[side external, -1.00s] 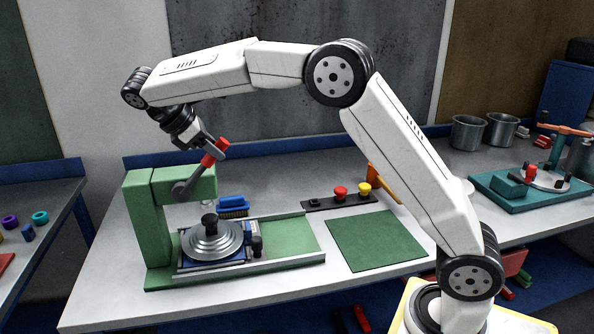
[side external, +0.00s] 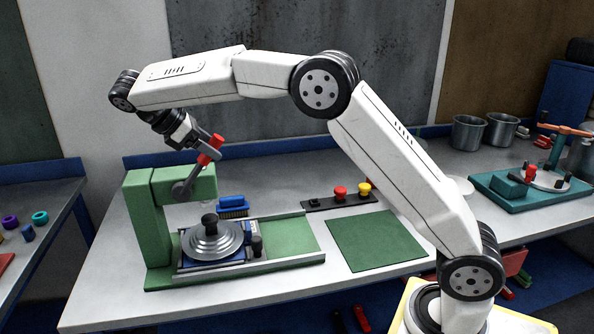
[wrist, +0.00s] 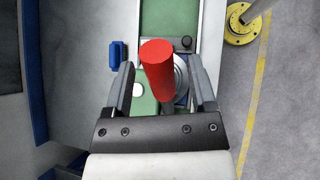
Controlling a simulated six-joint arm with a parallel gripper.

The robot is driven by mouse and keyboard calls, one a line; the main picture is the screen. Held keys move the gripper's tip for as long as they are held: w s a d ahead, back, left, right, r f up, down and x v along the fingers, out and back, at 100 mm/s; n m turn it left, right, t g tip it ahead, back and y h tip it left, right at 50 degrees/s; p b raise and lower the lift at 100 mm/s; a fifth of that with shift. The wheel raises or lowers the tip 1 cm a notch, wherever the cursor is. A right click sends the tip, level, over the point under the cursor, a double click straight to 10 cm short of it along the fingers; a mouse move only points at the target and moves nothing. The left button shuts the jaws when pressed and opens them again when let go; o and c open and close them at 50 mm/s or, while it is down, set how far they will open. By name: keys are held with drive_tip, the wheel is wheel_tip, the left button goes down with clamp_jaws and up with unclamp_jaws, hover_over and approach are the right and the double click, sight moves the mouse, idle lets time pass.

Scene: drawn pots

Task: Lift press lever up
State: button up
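The press lever is a grey arm with a red grip (side external: 209,150), pivoted on the side of the green press (side external: 150,215). It slants up to the right. My gripper (side external: 208,142) is at the red grip from above. In the wrist view the red grip (wrist: 158,70) lies between the two fingers of my gripper (wrist: 162,75), with gaps showing beside it, so the fingers look open around it. I cannot tell whether a finger touches it. A silver stepped lid with a black knob (side external: 211,240) sits below the press head.
A blue brush (side external: 232,206) lies behind the press rail. A button strip (side external: 340,200) with red and yellow buttons and a flat green mat (side external: 375,242) are to the right. Metal pots (side external: 468,132) and a teal fixture (side external: 510,190) stand farther right.

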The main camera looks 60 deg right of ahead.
drive_tip(key=shift+s+d, duration=0.1)
idle(0.3)
drive_tip(key=shift+s+d+f+t+y, duration=0.5)
drive_tip(key=shift+f+y, duration=0.05)
drive_tip(key=shift+y, duration=0.05)
drive_tip(key=shift+s+d+f+m+t+y, duration=0.5)
drive_tip(key=shift+s+d+f+t+y, duration=0.85)
drive_tip(key=shift+f+t+y, duration=1.5)
drive_tip(key=w+a+v, duration=0.1)
drive_tip(key=v, duration=0.6)
drive_tip(key=s+a+f+m, duration=0.2)
drive_tip(key=s+f+m, duration=0.7)
drive_tip(key=s+f, duration=0.8)
drive_tip(key=shift+a+f+y, duration=0.35)
drive_tip(key=shift+a+f, duration=0.05)
drive_tip(key=shift+f, duration=0.8)
drive_tip(key=shift+c, duration=0.2)
